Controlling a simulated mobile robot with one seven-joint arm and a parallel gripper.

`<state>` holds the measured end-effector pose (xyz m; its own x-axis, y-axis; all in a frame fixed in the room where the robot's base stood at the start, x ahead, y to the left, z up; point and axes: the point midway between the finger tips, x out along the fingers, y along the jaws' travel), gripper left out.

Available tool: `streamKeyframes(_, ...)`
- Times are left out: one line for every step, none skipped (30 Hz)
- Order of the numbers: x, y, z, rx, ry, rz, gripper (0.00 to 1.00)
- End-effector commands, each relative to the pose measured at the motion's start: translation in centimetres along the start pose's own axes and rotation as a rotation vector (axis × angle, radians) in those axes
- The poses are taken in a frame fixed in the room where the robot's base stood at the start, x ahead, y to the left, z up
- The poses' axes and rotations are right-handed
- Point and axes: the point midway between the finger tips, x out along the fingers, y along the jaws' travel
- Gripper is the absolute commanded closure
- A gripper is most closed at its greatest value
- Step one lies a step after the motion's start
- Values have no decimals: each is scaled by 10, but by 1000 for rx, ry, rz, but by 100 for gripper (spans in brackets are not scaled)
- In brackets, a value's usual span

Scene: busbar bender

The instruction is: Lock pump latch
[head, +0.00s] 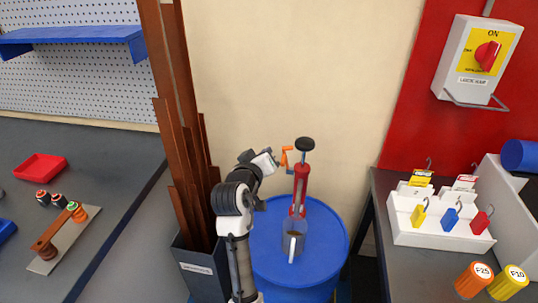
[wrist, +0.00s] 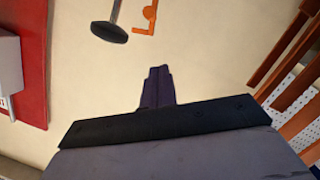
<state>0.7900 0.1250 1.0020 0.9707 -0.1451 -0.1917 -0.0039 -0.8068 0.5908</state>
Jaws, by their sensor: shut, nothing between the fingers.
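The pump (head: 300,192) is a red upright cylinder on top of a blue drum (head: 330,262), with a black knob (head: 305,144) on its rod. The orange latch (head: 287,154) is a small bent piece beside the rod, just left of the knob. In the wrist view the latch (wrist: 147,18) and the knob (wrist: 109,32) show at the top edge, beyond my fingertips. My gripper (wrist: 157,72) is shut and empty. In the head view my gripper (head: 273,161) is just left of the latch; I cannot tell whether they touch.
A grey jug (head: 283,243) with a light handle stands on the drum in front of the pump. Tall brown bars (head: 185,140) stand in a dark bin at left. A white padlock stand (head: 440,228) is on the right bench. The wall behind the pump is bare.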

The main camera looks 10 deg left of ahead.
Motion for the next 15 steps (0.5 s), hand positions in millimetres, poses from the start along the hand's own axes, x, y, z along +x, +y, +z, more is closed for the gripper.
streamKeyframes(-11,-3,4,1,2,2,100)
streamKeyframes(-18,-4,5,1,1,2,100)
streamKeyframes(-27,-4,5,1,1,1,100)
streamKeyframes(-33,-4,4,1,1,2,100)
streamKeyframes(-38,-4,4,0,1,2,100)
streamKeyframes(-46,-4,4,0,1,1,100)
streamKeyframes(-50,-4,4,0,1,1,100)
streamKeyframes(-54,-4,3,0,0,1,100)
streamKeyframes(-59,-4,3,0,0,2,100)
streamKeyframes(-61,-4,3,-1,-1,3,100)
streamKeyframes(-64,-3,3,-1,-2,3,100)
streamKeyframes(-67,-3,3,-1,-1,2,100)
streamKeyframes(-68,-3,2,0,-1,2,100)
streamKeyframes(-69,-3,2,-1,-1,2,100)
streamKeyframes(-70,-3,2,-1,-1,2,100)
